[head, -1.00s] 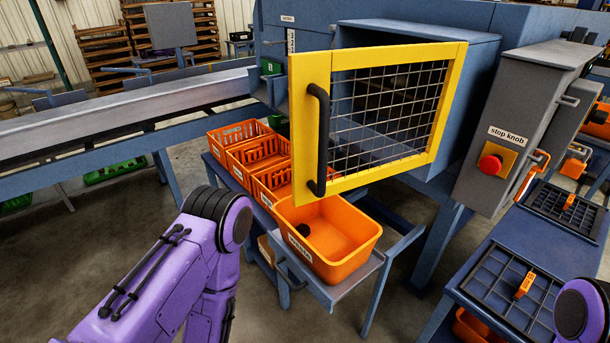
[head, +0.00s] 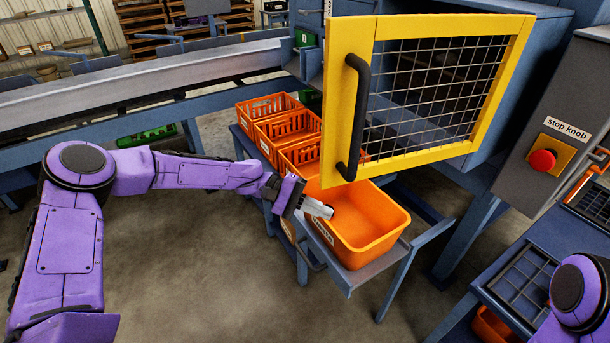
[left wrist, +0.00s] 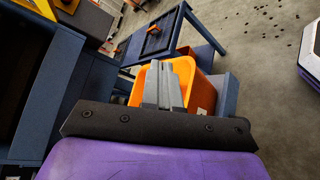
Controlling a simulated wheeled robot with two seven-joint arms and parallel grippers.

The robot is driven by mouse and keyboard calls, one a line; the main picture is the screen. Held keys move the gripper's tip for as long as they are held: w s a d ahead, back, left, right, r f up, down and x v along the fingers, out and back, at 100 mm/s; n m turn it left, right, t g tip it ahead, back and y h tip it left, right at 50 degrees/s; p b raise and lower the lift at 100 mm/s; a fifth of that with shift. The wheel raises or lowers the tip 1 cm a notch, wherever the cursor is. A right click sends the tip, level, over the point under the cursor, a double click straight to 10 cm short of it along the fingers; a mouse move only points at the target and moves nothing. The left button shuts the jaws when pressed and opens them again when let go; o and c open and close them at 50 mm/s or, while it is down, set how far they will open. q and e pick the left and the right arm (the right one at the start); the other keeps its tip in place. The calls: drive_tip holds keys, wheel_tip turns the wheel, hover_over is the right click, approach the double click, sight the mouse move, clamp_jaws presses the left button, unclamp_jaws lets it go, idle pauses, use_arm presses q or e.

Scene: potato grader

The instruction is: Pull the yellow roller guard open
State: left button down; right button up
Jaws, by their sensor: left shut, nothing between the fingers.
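The yellow roller guard (head: 448,157) is a mesh-filled frame with a black vertical handle (head: 353,118) on its left side. It stands swung out at an angle from the blue housing, with a dark opening behind it. My left gripper (head: 328,211) is shut and empty. It is below and left of the handle, apart from it, over the near left rim of the orange bin (head: 375,245). In the left wrist view the shut fingers (left wrist: 162,68) show in front of the orange bin (left wrist: 202,96). My right gripper is not in view.
Several orange crates (head: 262,108) stand in a row behind the bin. A grey box with a red stop knob (head: 542,160) is to the right of the guard. A grey conveyor rail (head: 150,95) runs along the left. Open floor lies in front of the bin.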

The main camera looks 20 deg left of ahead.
use_arm(q)
drive_tip(key=a+r+m+g+h, duration=0.25)
drive_tip(key=a+r+m, duration=0.45)
drive_tip(key=a+r, duration=0.85)
drive_tip(key=s+d+p, duration=0.2)
drive_tip(key=d, duration=0.4)
drive_tip(key=s+d+p, duration=0.3)
drive_tip(key=d, duration=0.4)
drive_tip(key=shift+d+r+h, duration=0.3)
drive_tip(key=shift+r+h, duration=0.05)
drive_tip(key=shift+r, duration=0.05)
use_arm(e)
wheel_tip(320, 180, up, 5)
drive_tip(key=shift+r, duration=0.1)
use_arm(q)
drive_tip(key=shift+w, duration=0.1)
